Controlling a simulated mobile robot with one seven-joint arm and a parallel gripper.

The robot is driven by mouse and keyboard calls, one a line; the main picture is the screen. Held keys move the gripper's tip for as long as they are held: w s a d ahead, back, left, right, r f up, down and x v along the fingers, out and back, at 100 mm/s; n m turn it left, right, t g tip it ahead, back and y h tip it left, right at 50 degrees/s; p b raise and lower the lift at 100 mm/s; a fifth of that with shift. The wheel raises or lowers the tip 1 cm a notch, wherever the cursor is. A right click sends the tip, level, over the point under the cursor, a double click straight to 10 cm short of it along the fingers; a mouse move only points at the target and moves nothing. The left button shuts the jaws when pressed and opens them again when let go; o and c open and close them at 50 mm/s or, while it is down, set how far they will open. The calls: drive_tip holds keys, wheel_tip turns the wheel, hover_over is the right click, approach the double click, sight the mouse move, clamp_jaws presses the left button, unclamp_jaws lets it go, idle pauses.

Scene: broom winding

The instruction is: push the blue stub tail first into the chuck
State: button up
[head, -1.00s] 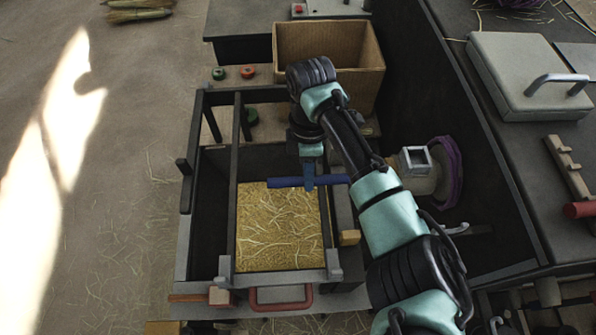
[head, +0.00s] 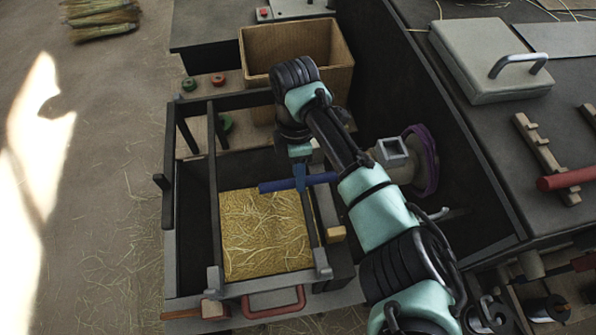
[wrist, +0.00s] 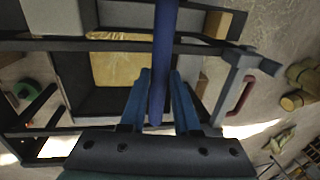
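The blue stub (head: 322,179) is a plain dark blue rod, held crosswise in my gripper (head: 300,178) above the straw-filled bin. In the wrist view the stub (wrist: 165,40) runs between my two blue fingers (wrist: 161,80), which close on its sides; one end reaches back toward the palm. The likely chuck is a grey square-mouthed socket (head: 391,150) right of my forearm, in front of a purple ring. The stub's right end points roughly toward it, but is well apart. My arm stands between them. I cannot tell which end is the tail.
Dark frame bars (head: 213,185) surround the straw bin (head: 262,235). A cardboard box (head: 335,75) stands behind my wrist. A dark panel (head: 440,130) runs behind the socket. On the right bench are a grey case (head: 490,60) and a red rod (head: 566,179).

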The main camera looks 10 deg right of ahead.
drive_tip(key=o, duration=0.4)
drive_tip(key=r, duration=0.4)
drive_tip(key=w+r, duration=0.1)
drive_tip(key=r, duration=0.3)
drive_tip(key=w+r, duration=0.1)
drive_tip(key=r, duration=0.3)
drive_tip(key=shift+w+r, duration=0.1)
drive_tip(key=shift+r, duration=0.3)
